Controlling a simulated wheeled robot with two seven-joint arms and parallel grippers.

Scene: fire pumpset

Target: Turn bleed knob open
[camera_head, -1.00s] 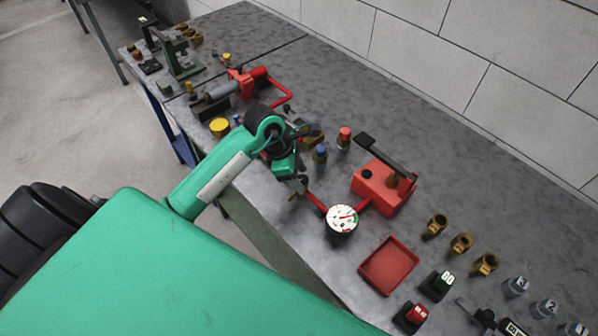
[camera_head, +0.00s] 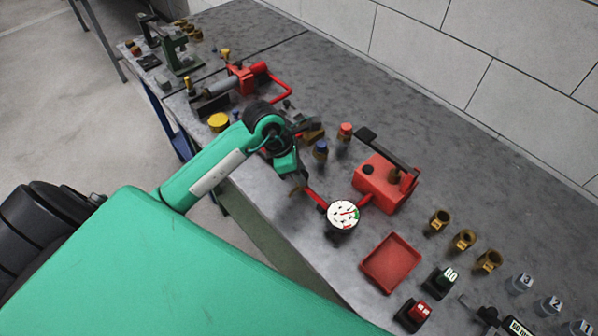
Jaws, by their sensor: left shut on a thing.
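A red pump block (camera_head: 384,184) with a dark lever stands on the grey bench. A round white gauge (camera_head: 342,214) sits at its lower left, on a red pipe (camera_head: 316,199). At the pipe's left end is a small brass-coloured piece, apparently the bleed knob (camera_head: 295,192), partly hidden. My left arm reaches in from the left, and its left gripper (camera_head: 299,181) is at this pipe end, shut on what seems to be the bleed knob. The fingertips are small and dark, so the exact contact is unclear. My right gripper is out of view.
A blue-topped knob (camera_head: 321,150) and a red-topped knob (camera_head: 345,131) stand close behind the gripper. A red tray (camera_head: 390,263), brass fittings (camera_head: 464,240) and small display blocks (camera_head: 441,282) lie to the right. The bench toward the wall is clear.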

